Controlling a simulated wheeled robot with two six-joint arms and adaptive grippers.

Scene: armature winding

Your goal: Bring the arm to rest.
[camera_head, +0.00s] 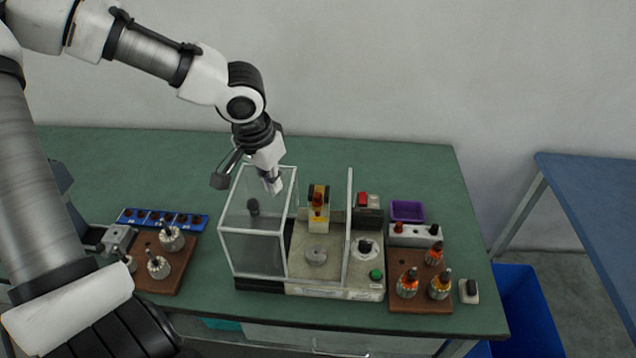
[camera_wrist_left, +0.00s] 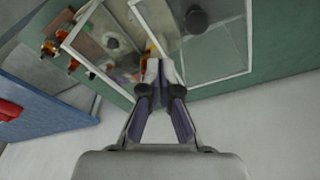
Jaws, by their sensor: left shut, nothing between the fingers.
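My left arm comes in from the upper left in the head view. Its gripper (camera_head: 271,184) is shut and empty, pointing down just above the top of the clear-walled box of the winding machine (camera_head: 254,235). In the left wrist view the gripper's fingers (camera_wrist_left: 153,68) are together, with the machine's framed clear panels behind them. I cannot tell whether the fingers touch the box. My right gripper is not clearly in view.
A brown board (camera_head: 178,277) with armatures stands left of the machine. Another brown board (camera_head: 420,299) with orange-wound armatures, a purple tray (camera_head: 407,210) and a white switch block (camera_head: 468,291) are on the right. A blue bin (camera_head: 525,318) stands on the floor. The green table's back (camera_head: 400,153) is clear.

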